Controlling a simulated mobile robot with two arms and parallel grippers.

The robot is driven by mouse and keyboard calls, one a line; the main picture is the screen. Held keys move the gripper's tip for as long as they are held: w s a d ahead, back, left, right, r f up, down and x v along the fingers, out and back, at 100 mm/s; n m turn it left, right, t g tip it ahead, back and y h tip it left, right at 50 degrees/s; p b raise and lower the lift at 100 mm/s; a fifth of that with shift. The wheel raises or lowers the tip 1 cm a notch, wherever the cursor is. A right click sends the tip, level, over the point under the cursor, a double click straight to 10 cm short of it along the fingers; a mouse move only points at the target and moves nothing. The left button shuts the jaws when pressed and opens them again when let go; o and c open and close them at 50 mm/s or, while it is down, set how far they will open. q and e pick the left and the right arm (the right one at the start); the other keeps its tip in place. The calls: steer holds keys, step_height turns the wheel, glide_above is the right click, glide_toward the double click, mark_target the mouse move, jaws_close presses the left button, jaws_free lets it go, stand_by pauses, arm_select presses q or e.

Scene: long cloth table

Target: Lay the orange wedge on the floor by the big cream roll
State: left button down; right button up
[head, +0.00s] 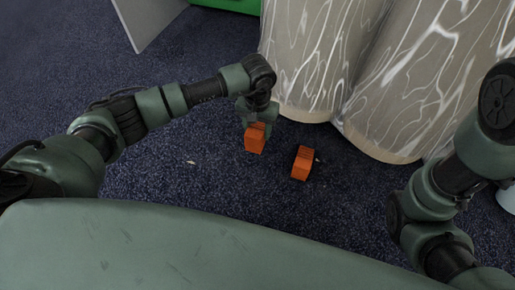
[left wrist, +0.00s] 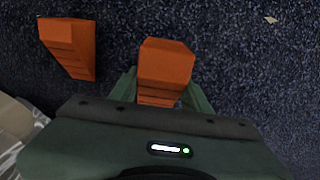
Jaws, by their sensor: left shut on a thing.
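My left gripper (head: 256,126) is shut on an orange wedge (head: 254,143), with its fingers on either side of the wedge. This wedge (left wrist: 166,62) also shows between the fingers in the left wrist view. I cannot tell whether it touches the floor. A second orange wedge (head: 302,162) lies on the floor to the right of it, and at the upper left in the left wrist view (left wrist: 68,48). A big roll (head: 312,60), grey-cream with white marbling and a cream lower rim, stands just behind the wedges. My right gripper is not in view.
A second, similar roll (head: 430,80) stands to the right, close against the first. The dark blue carpet (head: 200,135) is mostly clear around the wedges, with a small pale scrap (head: 190,162). A grey panel (head: 148,20) and a green object (head: 228,5) are at the back.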

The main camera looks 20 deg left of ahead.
mark_target(257, 128)
arm_select(q)
steer(key=shift+f+b, duration=2.25)
steer(key=shift+f, duration=1.85)
steer(key=c, duration=0.7)
jaws_free()
steer(key=shift+r, duration=0.1)
step_height(257, 128, up, 12)
steer(key=p, duration=0.7)
steer(key=shift+r+p, duration=0.15)
steer(key=shift+p, duration=0.25)
